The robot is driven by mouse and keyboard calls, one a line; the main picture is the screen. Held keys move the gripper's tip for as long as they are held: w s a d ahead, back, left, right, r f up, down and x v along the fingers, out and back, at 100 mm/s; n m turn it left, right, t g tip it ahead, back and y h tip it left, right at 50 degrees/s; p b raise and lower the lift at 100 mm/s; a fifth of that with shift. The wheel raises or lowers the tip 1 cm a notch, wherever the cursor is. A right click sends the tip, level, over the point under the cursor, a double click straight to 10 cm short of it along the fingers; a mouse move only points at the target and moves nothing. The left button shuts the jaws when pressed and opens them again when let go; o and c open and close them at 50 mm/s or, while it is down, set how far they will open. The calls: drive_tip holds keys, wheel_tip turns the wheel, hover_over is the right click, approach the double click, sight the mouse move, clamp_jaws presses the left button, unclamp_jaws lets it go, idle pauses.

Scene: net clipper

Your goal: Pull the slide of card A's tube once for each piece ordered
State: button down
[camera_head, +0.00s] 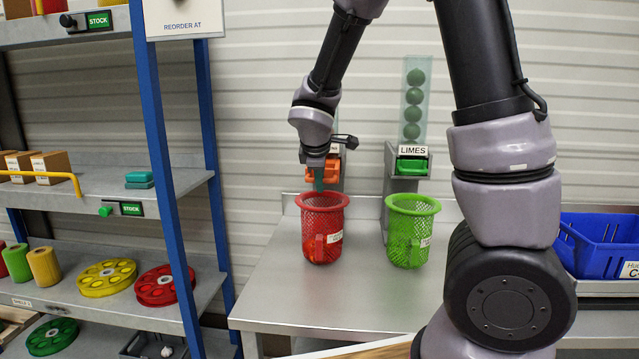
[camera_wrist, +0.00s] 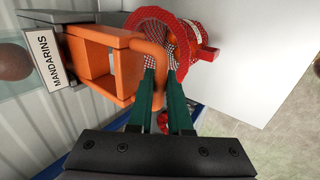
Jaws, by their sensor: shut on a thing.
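The mandarins tube carries a white "MANDARINS" sign (camera_wrist: 55,61) in the wrist view. Its orange slide (camera_wrist: 98,68) sticks out beside the sign, with an open, empty-looking frame. It also shows in the head view (camera_head: 322,170), partly behind my gripper. My gripper's green fingers (camera_wrist: 163,78) are shut on the slide's orange handle; they also show in the head view (camera_head: 319,184). A brownish ball (camera_wrist: 12,62) shows in the clear tube at the left edge. A red net basket (camera_head: 322,230) stands below, with something orange-red low inside, not clear. No card marked A is readable.
To the right, the limes tube (camera_head: 412,108) holds several green balls above a green slide (camera_head: 411,166) and a green net basket (camera_head: 411,238). The blue bin (camera_head: 600,245) is far right. A blue-posted shelf rack (camera_head: 165,180) stands left. The grey table's front (camera_head: 320,315) is clear.

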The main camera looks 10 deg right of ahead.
drive_tip(key=shift+w+a, duration=0.1)
drive_tip(key=w+d, duration=0.3)
drive_tip(key=w, duration=0.6)
drive_tip(key=shift+w, duration=0.35)
idle(0.4)
drive_tip(key=shift+r, duration=0.1)
drive_tip(key=c, duration=0.8)
unclamp_jaws()
drive_tip(key=shift+d, duration=0.1)
